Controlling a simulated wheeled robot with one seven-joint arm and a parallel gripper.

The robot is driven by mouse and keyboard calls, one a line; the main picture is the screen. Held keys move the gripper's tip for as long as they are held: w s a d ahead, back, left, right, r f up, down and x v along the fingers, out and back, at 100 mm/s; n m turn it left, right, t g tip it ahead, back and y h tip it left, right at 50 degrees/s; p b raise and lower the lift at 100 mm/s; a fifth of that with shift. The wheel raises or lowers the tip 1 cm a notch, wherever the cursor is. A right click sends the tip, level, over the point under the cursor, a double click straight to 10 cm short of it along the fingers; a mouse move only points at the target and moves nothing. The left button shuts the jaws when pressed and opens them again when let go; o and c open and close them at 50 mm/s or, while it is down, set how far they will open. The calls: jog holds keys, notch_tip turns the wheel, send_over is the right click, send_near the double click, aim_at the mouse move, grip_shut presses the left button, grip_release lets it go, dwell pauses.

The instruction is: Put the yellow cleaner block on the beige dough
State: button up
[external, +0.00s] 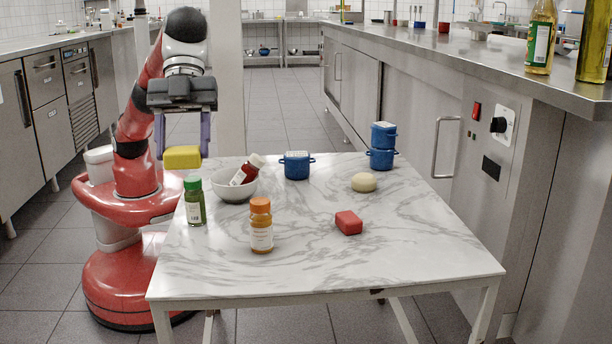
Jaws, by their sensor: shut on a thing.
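The yellow cleaner block (182,157) is held in my gripper (182,150) above the left back edge of the marble table. My gripper points down, with its two fingers at the left and right sides of the block. The beige dough (363,182) is a small round ball on the right part of the table, well to the right of my gripper. Nothing lies on top of it.
On the marble table (340,272) stand a white bowl (234,189) with a red bottle (243,174) in it, a green-capped bottle (194,203), an orange-capped bottle (261,228), a blue pot (296,166), stacked blue pots (382,147) and a red block (349,222).

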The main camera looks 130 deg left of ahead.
jog(key=w+a+f+n+t+y, duration=0.1)
jog(key=w+a+n, duration=0.1)
jog(key=a, duration=0.4)
jog(key=w+a+f+n+y, duration=0.1)
jog(key=w+a, duration=0.1)
jog(key=a, duration=0.4)
jog(key=n+y, duration=0.5)
jog(key=n, duration=0.5)
send_over(371, 176)
jog(key=s+d, duration=0.2)
notch_tip(371, 176, down, 6)
jog(key=f, duration=0.1)
jog(key=a+f+b, duration=0.1)
jog(key=f, duration=0.1)
jog(key=shift+s+f+t, duration=0.2)
jog(key=shift+f+t, duration=0.05)
jog(key=shift+t, duration=0.05)
jog(key=shift+f+b, duration=0.55)
jog(key=shift+f, duration=1.7)
jog(key=shift+f, duration=0.1)
jog(key=o, duration=1)
